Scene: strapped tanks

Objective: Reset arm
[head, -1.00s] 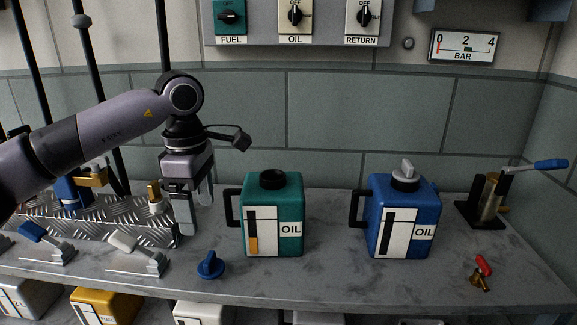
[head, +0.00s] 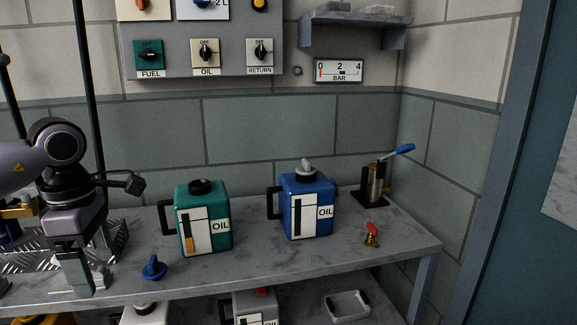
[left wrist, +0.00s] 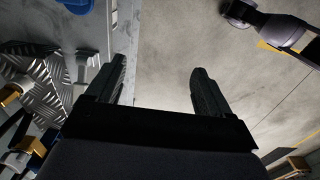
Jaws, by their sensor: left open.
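My left gripper (head: 80,285) is open and empty, fingers pointing down near the front edge of the bench, left of a loose blue cap (head: 154,268). In the left wrist view its two fingers (left wrist: 160,78) stand apart with only bench edge and floor behind them. My right gripper does not show.
A hand pump (head: 376,185) with a blue lever and a small red-handled brass valve (head: 371,235) are at the bench's right end. Tread plate (head: 25,262) lies at the left. A pale tray (head: 347,306) sits below the bench. A blue door (head: 530,180) is at the right.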

